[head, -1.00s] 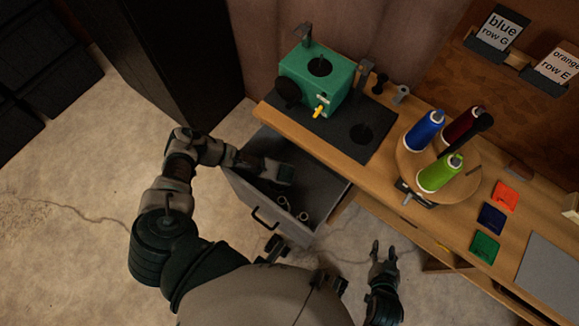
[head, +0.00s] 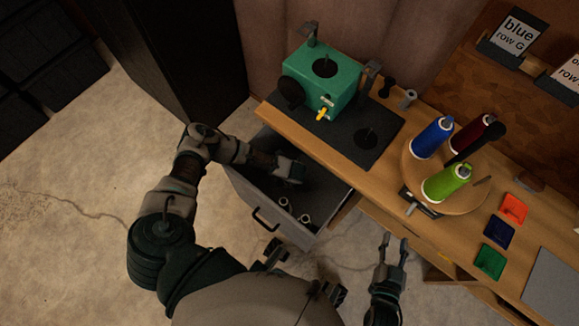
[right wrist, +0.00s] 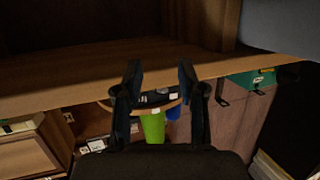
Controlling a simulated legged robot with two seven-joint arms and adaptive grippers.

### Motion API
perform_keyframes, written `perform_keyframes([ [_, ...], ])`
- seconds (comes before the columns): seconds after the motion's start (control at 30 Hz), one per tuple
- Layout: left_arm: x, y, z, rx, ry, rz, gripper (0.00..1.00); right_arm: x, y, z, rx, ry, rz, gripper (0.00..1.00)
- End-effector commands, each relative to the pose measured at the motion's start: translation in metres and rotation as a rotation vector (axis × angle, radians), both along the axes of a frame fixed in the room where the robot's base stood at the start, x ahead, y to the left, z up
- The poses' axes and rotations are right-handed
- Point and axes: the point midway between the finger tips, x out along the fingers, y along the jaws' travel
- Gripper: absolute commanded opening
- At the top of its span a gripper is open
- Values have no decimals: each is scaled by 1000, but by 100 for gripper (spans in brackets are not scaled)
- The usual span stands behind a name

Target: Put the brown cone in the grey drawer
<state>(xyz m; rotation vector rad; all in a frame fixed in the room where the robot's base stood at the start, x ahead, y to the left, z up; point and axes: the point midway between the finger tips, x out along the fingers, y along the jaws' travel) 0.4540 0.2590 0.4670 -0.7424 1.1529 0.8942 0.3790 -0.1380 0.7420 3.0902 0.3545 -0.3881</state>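The grey drawer (head: 262,196) is pulled out under the workbench, and small pale ring-ended pieces lie inside it. My left gripper (head: 293,172) is low over the drawer's inside; its fingertips are hard to make out, and I see no cone there. No plainly brown cone shows. A dark red-brown thread cone (head: 468,134) stands on the round wooden stand (head: 473,200), beside a blue cone (head: 432,138) and a green cone (head: 446,183). My right gripper (head: 394,240) is open and empty in front of the bench; its parted fingers also show in the right wrist view (right wrist: 160,72).
A green machine (head: 322,82) sits on a dark mat (head: 345,137) on the bench. Orange (head: 514,208), blue (head: 498,232) and green (head: 490,261) squares lie right of the stand. A tall black cabinet (head: 170,50) stands at the left.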

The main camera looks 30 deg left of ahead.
Motion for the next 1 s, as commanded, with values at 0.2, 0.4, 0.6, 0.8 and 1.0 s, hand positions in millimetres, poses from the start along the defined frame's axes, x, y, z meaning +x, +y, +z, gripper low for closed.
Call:
perform_keyframes([
  [0.2,1,-1,3,-5,-4,-2,82,0,-1,1,-2,0,0,40],
  [0.4,-1,-1,22,-14,-8,-2,82,-13,-3,-14,-43,133,-3,40],
  [0.6,-6,-10,62,-14,-10,-3,82,-43,-18,-42,-108,386,-16,40],
  [0.8,-12,-21,97,-6,-9,-4,82,-81,-38,-65,-161,627,-28,40],
  [1.0,-16,-24,115,-6,-6,-2,82,-106,-46,-75,-193,764,-36,40],
])
